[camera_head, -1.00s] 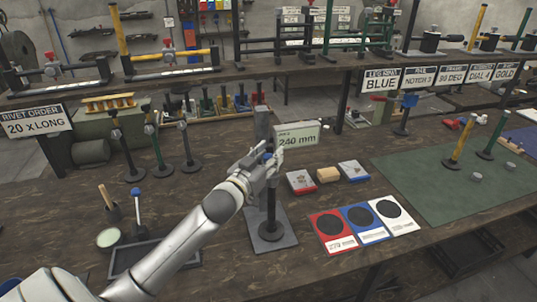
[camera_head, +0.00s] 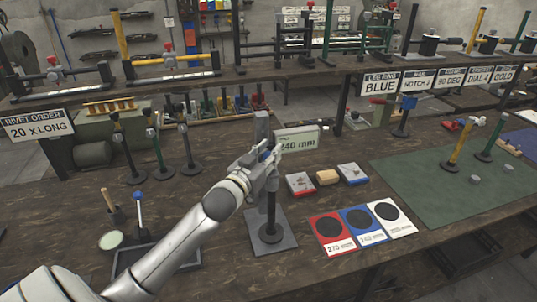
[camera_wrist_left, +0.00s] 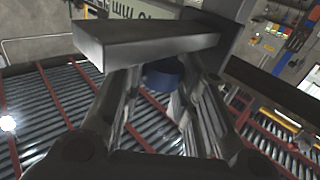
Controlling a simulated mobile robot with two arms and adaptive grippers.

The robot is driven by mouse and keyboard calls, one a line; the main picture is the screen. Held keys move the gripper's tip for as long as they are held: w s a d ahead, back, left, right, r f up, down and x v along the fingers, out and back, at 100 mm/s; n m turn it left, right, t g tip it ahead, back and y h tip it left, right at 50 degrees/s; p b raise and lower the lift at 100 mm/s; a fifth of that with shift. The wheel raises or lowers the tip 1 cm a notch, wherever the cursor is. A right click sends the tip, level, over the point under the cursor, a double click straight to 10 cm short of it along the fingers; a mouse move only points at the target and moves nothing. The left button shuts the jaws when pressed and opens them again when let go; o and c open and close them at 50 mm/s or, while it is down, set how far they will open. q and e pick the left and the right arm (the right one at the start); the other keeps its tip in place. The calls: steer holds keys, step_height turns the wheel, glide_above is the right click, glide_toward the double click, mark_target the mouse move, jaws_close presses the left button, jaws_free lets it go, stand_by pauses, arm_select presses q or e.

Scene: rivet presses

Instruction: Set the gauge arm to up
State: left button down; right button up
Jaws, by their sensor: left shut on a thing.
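The gauge stand's dark base plate (camera_head: 284,238) rests on the bench, with a grey column (camera_head: 262,124) rising behind my gripper and a "240 mm" display (camera_head: 306,138) beside it. My left gripper (camera_head: 264,156) is at the column, left of the display, and covers the gauge arm in the head view. In the left wrist view a grey bar, which looks like the gauge arm (camera_wrist_left: 145,42), crosses in front of my fingers. A blue knob (camera_wrist_left: 163,74) sits between the fingers, which are shut on it. My right gripper is not in view.
Red, tan and blue-white blocks (camera_head: 327,178) lie right of the stand, with red, blue and white cards (camera_head: 333,246) in front. A green mat (camera_head: 430,200) with upright posts is farther right. A dark tray (camera_head: 186,259) lies left of the base, near my arm.

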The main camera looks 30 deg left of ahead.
mark_target(268, 154)
arm_select(q)
step_height(268, 154, up, 8)
steer(key=p, duration=0.5)
steer(key=shift+f, duration=0.1)
steer(key=shift+a, duration=0.1)
steer(key=c, duration=1.5)
jaws_free()
steer(key=shift+o, duration=0.6)
steer(key=shift+f, duration=0.1)
steer(key=shift+s+f, duration=0.15)
steer(key=shift+s, duration=0.05)
steer(key=s+d, duration=0.1)
steer(key=s, duration=1)
steer(key=shift+s, duration=0.35)
